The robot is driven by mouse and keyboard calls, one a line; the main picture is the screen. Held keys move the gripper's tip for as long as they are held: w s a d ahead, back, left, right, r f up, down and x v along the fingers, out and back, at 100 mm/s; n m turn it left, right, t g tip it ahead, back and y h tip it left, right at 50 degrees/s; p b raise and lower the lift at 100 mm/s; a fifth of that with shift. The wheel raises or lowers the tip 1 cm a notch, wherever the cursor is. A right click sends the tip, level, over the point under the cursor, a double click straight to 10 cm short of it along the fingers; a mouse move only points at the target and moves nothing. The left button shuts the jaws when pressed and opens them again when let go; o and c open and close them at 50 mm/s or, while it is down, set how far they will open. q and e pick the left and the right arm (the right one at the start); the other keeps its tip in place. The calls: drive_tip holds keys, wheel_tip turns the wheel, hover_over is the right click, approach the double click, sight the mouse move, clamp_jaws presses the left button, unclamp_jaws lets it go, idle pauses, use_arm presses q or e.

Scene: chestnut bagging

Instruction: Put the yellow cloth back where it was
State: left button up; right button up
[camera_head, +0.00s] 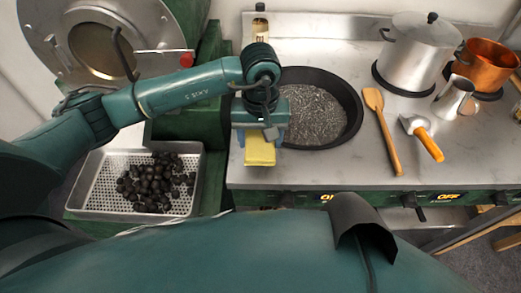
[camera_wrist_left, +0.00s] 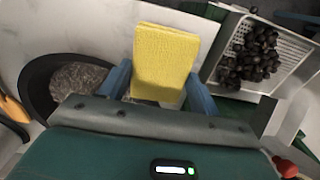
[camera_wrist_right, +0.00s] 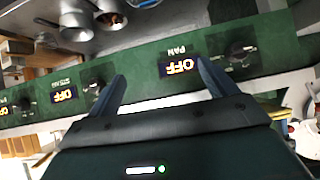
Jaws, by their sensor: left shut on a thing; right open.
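The yellow cloth (camera_head: 260,150) is a folded block held in my left gripper (camera_head: 258,138), over the left front part of the steel counter, beside the black pan. In the left wrist view the cloth (camera_wrist_left: 165,60) sits between the two blue fingers, which are shut on it. I cannot tell if its underside touches the counter. My right gripper (camera_wrist_right: 160,88) shows in the right wrist view, open and empty, facing the green stove front with its knobs and OFF displays. It does not show clearly in the head view.
A black pan (camera_head: 352,120) with grey grains lies on the counter. A perforated tray (camera_head: 100,185) of dark chestnuts stands at left. A bottle (camera_head: 260,25) stands behind.

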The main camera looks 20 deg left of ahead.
sight(260, 146)
use_arm(q)
drive_tip(key=shift+f, duration=2.7)
drive_tip(key=o, duration=1)
drive_tip(key=shift+p, duration=0.3)
drive_tip(key=shift+r, duration=0.1)
wheel_tip(260, 146, up, 12)
drive_tip(key=shift+r+b, duration=0.1)
drive_tip(key=shift+b, duration=1.05)
